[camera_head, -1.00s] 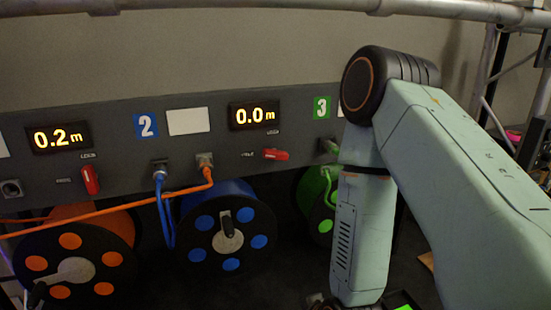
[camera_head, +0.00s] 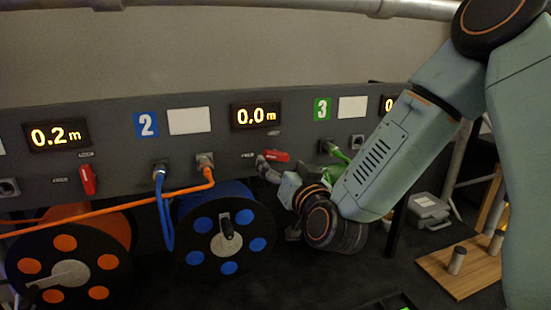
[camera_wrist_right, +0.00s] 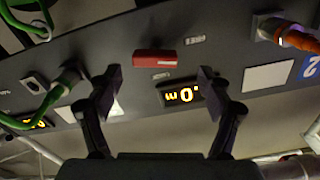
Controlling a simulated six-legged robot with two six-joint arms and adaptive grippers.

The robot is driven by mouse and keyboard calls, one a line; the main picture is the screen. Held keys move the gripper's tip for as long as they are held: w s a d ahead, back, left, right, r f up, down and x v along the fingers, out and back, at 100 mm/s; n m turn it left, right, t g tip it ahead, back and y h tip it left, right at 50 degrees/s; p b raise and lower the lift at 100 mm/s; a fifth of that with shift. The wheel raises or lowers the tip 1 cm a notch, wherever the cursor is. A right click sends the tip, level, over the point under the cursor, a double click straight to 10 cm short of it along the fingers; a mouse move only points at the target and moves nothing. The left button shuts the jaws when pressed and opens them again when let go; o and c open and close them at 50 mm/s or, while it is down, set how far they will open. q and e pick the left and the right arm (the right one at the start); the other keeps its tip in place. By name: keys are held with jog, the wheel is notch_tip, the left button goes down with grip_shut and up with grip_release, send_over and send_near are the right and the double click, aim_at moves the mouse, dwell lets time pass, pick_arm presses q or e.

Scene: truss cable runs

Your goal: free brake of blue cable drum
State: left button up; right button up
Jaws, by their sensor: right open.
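The blue cable drum (camera_head: 190,238) hangs under the panel, with a black crank on its face. Above it, a red brake lever (camera_head: 277,156) lies horizontal under the 0.0 m display (camera_head: 255,115). In the right wrist view, which is upside down, the red lever (camera_wrist_right: 155,57) sits beyond and between my fingertips. My right gripper (camera_head: 267,169) is at the panel, just below and left of the lever in the head view. It is open and empty in the wrist view (camera_wrist_right: 158,76); contact with the lever cannot be told. My left gripper is not in view.
An orange drum (camera_head: 112,225) with an upright red lever (camera_head: 88,179) is at left. Orange (camera_head: 120,204) and blue (camera_head: 162,215) cables hang from panel sockets near the gripper. A green cable (camera_head: 338,155) is right. A wooden board (camera_head: 460,280) with metal posts lies at right.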

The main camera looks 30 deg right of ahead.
aim_at(278, 158)
jog(key=w+d, duration=0.2)
jog(key=w, duration=0.1)
jog(key=shift+w+p, duration=0.1)
jog(key=shift+p, duration=0.25)
jog(key=shift+w, duration=0.15)
jog(key=shift+w+a, duration=0.35)
jog(key=shift+a, duration=0.05)
jog(key=shift+s+d, duration=0.2)
jog(key=shift+d, duration=0.15)
jog(key=c, duration=0.6)
jog(key=shift+a, duration=0.25)
jog(key=c, duration=0.4)
jog(key=shift+d, duration=0.15)
jog(key=shift+c, duration=0.8)
